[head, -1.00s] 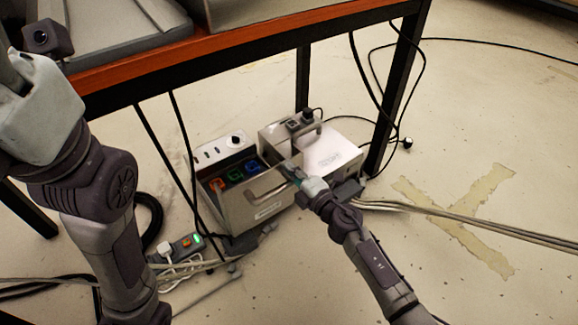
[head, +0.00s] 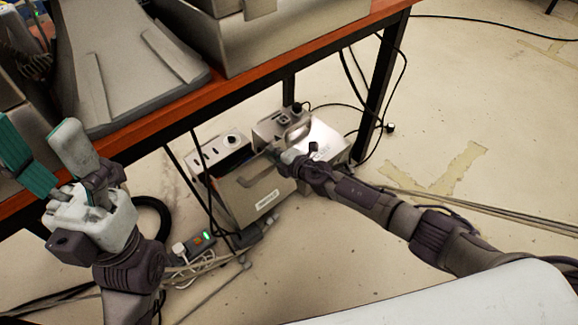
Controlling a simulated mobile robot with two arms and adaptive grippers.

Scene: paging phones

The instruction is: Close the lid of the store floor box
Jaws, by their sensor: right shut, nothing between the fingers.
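The store floor box (head: 240,196) is a grey-beige metal box on the floor under the table. Its near panel carries a bar handle (head: 262,172) and a white label, and a pale panel with a round knob (head: 230,139) stands at its back. The coloured sockets inside do not show now; I cannot tell how far the lid is closed. My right gripper (head: 278,157) is shut and empty at the box's upper right corner; contact is unclear. My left gripper (head: 45,143) is open and empty at the left, beside the table edge, far from the box.
A second metal box (head: 322,142) with a handle stands close on the right. The table (head: 240,88) with its orange edge overhangs both, with a dark leg (head: 376,100) at right. A power strip (head: 200,240) and cables lie in front. Floor at right is mostly clear.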

